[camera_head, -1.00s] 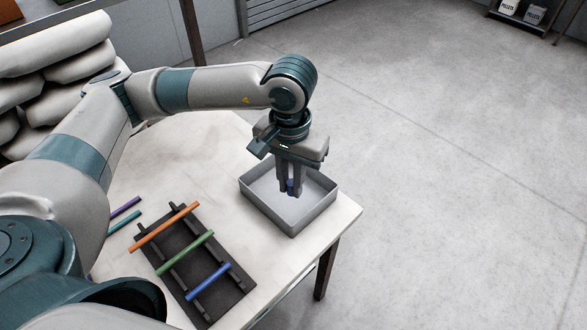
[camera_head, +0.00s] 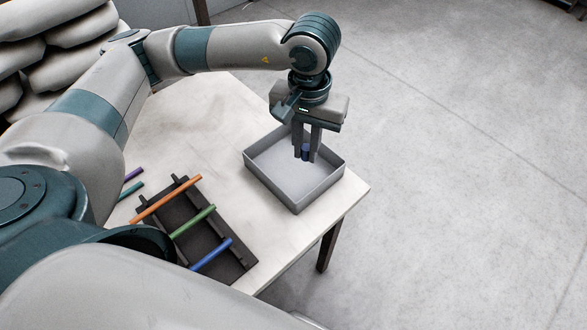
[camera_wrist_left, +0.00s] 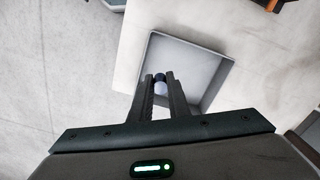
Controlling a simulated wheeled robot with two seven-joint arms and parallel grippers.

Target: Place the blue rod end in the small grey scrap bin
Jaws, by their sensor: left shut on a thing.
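A short blue rod end (camera_head: 306,150) is pinched between the fingertips of my left gripper (camera_head: 305,158). The rod end also shows in the left wrist view (camera_wrist_left: 159,84), pale at its lower part. My left gripper is shut on it and points down over the small grey scrap bin (camera_head: 272,193). The bin is an open square box with low walls, and I see nothing lying inside it. In the left wrist view the bin (camera_wrist_left: 205,46) lies beyond the fingertips. I cannot tell how high the rod end is above its floor. My right gripper is not in view.
The bin stands near the right edge of the pale table (camera_head: 215,120). A dark rack (camera_head: 243,264) holds an orange rod (camera_head: 165,199), a green rod (camera_head: 193,221) and a blue rod (camera_head: 212,255). Purple and teal rods lie left of it. White sacks (camera_head: 75,60) are stacked behind.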

